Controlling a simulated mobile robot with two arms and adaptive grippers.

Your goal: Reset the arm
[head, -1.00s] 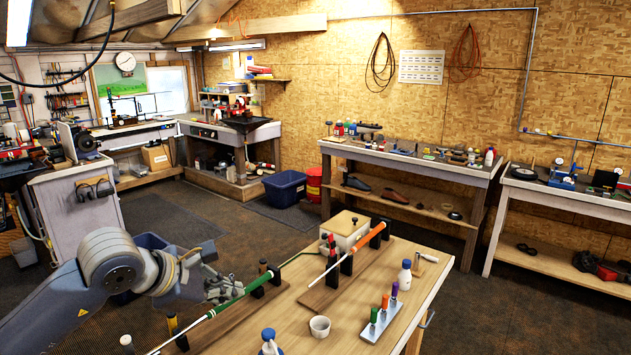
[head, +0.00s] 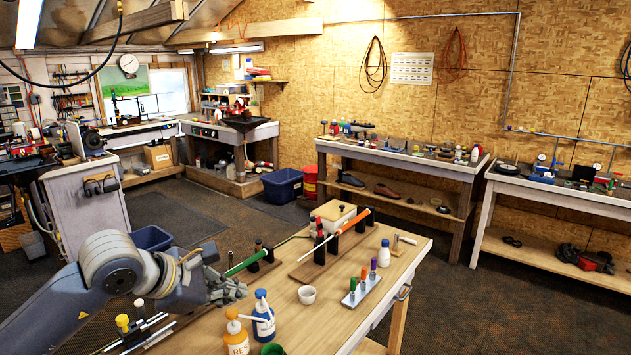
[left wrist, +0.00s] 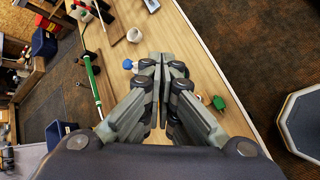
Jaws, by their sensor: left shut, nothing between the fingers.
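My left gripper (head: 228,290) is at the left edge of the wooden workbench (head: 330,292) in the head view. In the left wrist view its fingers (left wrist: 166,62) are closed together with nothing between them, above the bench top. A club with a green grip (head: 251,260) lies in a holder behind the gripper; it also shows in the left wrist view (left wrist: 93,84). A club with an orange grip (head: 353,221) lies in a second holder farther back. My right gripper is not in view.
An orange-capped bottle (head: 236,333) and a blue-capped bottle (head: 263,316) stand near the gripper. A white cup (head: 307,294), a stand with coloured grips (head: 361,291) and a white bottle (head: 384,253) are on the bench. The floor to the right is clear.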

